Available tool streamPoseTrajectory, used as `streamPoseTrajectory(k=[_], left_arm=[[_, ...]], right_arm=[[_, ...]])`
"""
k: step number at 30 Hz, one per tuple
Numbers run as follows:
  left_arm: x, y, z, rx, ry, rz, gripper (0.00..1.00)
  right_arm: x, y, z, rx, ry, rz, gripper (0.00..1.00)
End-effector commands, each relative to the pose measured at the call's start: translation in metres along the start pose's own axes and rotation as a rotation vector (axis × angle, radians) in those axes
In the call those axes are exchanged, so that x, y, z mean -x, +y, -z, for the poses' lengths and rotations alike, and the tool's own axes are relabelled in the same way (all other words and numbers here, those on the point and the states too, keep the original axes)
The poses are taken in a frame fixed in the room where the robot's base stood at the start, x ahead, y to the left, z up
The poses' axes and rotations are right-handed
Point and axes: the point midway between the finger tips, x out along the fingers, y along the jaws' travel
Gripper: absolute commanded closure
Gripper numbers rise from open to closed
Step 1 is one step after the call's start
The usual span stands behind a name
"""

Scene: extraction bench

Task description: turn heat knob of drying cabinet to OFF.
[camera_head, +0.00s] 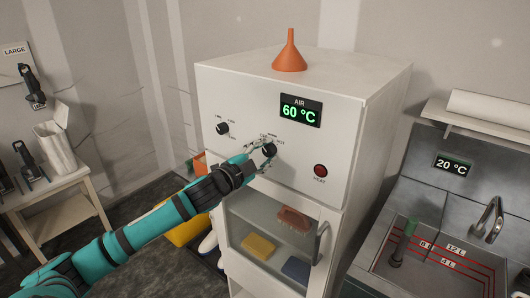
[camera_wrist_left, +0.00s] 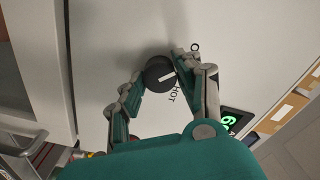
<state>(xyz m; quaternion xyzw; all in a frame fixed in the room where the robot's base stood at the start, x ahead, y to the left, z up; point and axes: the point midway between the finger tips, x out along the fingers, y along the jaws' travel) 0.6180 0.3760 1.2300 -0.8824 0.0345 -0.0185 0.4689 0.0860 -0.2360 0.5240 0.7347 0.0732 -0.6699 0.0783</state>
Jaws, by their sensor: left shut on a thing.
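The white drying cabinet (camera_head: 230,90) stands in the middle of the head view. Its display (camera_head: 300,111) reads AIR 60 °C. The heat knob, a round black knob (camera_head: 270,150), sits on the front panel with small labels around it. It also shows in the left wrist view (camera_wrist_left: 159,75), with a white pointer mark and the word HOT beside it. My left gripper (camera_head: 262,152) is shut on this knob, one finger on each side. The HEAT lamp (camera_head: 320,171) is dark red. My right gripper is not in view.
A second black knob (camera_head: 222,129) is to the left on the panel. An orange funnel (camera_head: 290,54) stands on top. Below is a glass door with a handle (camera_head: 320,242) and coloured items behind it. A sink (camera_head: 440,262) is at right, a side table (camera_head: 50,187) at left.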

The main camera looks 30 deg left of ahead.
Motion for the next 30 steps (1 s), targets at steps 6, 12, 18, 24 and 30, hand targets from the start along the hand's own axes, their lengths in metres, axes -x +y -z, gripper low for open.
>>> streamPoseTrajectory(k=[6,12,18,24,30], left_arm=[[0.0,0.0012,-0.001,0.013,-0.002,-0.002,0.98],[0.0,0.0013,-0.0009,0.013,-0.002,-0.002,0.98],[0.0,0.0011,-0.0007,0.012,-0.002,-0.002,0.45],[0.0,0.0006,-0.0003,0.011,-0.001,-0.001,0.43],[0.0053,0.0009,-0.0006,0.01,-0.001,-0.001,0.43]], right_arm=[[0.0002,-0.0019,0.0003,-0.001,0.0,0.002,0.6],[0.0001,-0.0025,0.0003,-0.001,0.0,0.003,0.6],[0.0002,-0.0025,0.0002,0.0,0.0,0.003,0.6],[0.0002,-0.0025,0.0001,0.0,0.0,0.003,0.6],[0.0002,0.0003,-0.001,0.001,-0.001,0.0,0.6]])
